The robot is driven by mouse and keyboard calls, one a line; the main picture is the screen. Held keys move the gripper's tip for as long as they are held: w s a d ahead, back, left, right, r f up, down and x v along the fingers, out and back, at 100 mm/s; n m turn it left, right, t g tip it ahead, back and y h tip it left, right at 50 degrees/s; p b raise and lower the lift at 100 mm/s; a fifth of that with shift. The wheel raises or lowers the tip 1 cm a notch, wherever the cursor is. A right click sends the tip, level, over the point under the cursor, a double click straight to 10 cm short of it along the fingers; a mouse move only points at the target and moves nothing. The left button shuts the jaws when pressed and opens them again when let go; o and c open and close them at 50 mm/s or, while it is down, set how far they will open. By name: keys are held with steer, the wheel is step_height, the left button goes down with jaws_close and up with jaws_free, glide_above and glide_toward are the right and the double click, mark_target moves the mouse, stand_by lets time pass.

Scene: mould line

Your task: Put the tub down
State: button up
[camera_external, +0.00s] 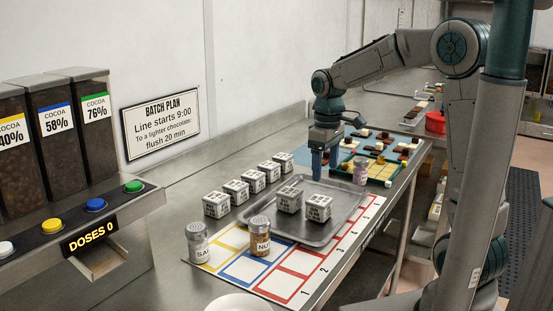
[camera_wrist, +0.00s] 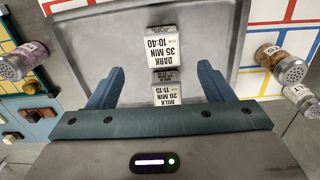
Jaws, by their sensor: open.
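Two small white cube-shaped tubs with black print stand on the metal tray (camera_external: 317,234), the left tub (camera_external: 289,200) and the right tub (camera_external: 318,208). In the wrist view one tub (camera_wrist: 162,47) reads "DARK 35 MIN 10:40" and the other (camera_wrist: 168,95) reads "MILK 20 MIN 11:15". My gripper (camera_external: 325,172) is over the far end of the tray, pointing down, open and empty. In the wrist view its blue fingers (camera_wrist: 160,80) are spread apart, with the tubs seen between them, apart from both fingers.
Several similar tubs (camera_external: 236,191) stand in a row left of the tray. A salt shaker (camera_external: 198,245) and a nut jar (camera_external: 260,237) stand on the coloured grid mat (camera_external: 272,273) in front. A pink-filled jar (camera_external: 360,171) stands beside the tray's far right, near a chocolate board (camera_external: 382,171).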

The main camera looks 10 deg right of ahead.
steer(key=s+d+m+t, duration=0.3)
steer(key=s+d+m, duration=0.5)
steer(key=s+d, duration=0.8)
steer(key=shift+m, duration=0.4)
steer(key=shift+c, duration=1.1)
